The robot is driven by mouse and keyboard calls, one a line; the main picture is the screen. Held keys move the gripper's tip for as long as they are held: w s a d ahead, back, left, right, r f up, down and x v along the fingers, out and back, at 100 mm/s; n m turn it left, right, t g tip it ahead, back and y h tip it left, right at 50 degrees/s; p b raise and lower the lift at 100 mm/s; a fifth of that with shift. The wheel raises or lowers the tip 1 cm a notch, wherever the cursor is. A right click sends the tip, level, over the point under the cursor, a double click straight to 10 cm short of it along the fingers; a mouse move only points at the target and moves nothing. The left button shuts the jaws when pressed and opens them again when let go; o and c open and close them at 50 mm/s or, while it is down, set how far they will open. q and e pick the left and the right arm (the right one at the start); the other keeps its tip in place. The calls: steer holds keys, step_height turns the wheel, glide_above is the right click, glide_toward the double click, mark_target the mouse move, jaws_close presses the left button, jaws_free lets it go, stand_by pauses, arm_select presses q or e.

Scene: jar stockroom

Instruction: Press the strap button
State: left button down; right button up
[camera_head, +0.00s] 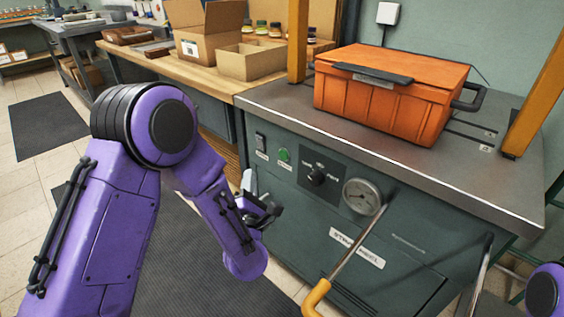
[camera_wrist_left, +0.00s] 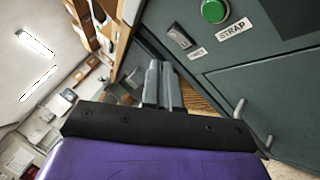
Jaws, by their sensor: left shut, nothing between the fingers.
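The strap button is a round green button (camera_head: 284,155) on the front panel of a dark green machine (camera_head: 400,262). In the left wrist view the green button (camera_wrist_left: 214,11) sits at the top edge, partly cut off, beside a label reading STRAP. My left gripper (camera_head: 249,181) is shut and empty, below and to the left of the button in the head view. In the left wrist view its closed fingers (camera_wrist_left: 160,72) are apart from the button and do not touch it. My right gripper is not in view.
A rocker switch (camera_head: 260,141) is just left of the button. A black knob (camera_head: 316,177) and a gauge (camera_head: 362,196) are to its right. An orange crate (camera_head: 385,100) stands on the machine top between yellow posts. A yellow-gripped lever (camera_head: 316,298) sticks out in front.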

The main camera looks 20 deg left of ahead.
mark_target(284, 155)
arm_select(q)
steer(key=w+d, duration=0.3)
steer(key=w, duration=0.5)
steer(key=shift+w+b, duration=0.2)
steer(key=shift+b, duration=0.25)
stand_by(1.7)
steer(key=shift+w+d, duration=0.1)
steer(key=shift+w, duration=0.25)
steer(key=shift+w+d, duration=0.15)
steer(key=shift+w, duration=0.25)
stand_by(0.5)
steer(key=shift+s, duration=0.1)
steer(key=shift+s+a, duration=0.3)
steer(key=shift+s, duration=0.4)
